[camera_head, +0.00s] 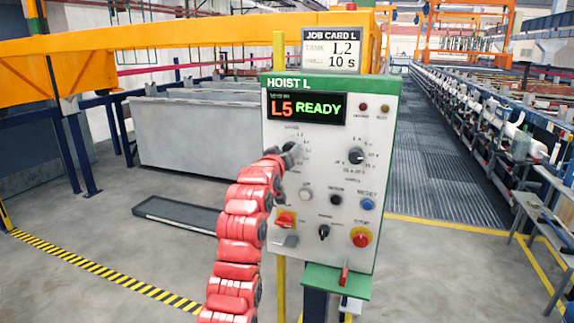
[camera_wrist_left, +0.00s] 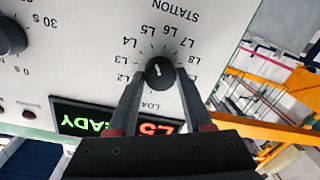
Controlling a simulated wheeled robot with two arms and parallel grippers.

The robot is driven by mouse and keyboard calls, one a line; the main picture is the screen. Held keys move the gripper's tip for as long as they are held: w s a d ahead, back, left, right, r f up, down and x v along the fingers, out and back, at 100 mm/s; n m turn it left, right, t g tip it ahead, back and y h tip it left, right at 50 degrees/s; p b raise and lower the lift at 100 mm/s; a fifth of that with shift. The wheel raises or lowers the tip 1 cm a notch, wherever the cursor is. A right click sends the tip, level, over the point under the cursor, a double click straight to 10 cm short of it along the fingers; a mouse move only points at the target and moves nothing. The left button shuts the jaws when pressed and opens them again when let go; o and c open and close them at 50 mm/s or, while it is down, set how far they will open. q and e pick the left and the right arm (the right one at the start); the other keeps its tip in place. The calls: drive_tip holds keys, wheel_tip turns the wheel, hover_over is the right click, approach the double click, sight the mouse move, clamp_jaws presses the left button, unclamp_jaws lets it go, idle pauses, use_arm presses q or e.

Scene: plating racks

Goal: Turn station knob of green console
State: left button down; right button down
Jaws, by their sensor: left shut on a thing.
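The green-framed console (camera_head: 330,174) labelled HOIST L stands in the middle of the head view. Its display (camera_head: 306,108) reads L5 READY. The black station knob (camera_wrist_left: 160,72) shows in the left wrist view, ringed by L labels and with a short white mark on its face. My left gripper (camera_wrist_left: 161,80) is shut on the knob, one finger on each side. My right gripper is not in view.
A job card (camera_head: 331,50) above the console reads L2 and 10 s. A second knob (camera_head: 356,155), a blue button (camera_head: 367,204) and a red stop button (camera_head: 361,238) share the panel. A grey tank (camera_head: 195,130) stands behind left, and a bench (camera_head: 548,230) at right.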

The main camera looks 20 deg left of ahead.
use_arm(q)
drive_tip(key=shift+f+m+t+b, duration=0.15)
drive_tip(key=shift+m+b, duration=1.95)
drive_tip(key=shift+m, duration=1)
drive_tip(key=shift+f+m+t+b, duration=0.15)
drive_tip(key=shift+m+b, duration=1.95)
drive_tip(key=shift+m, duration=1)
drive_tip(key=shift+c, duration=1.6)
unclamp_jaws()
drive_tip(key=shift+w+r, duration=0.1)
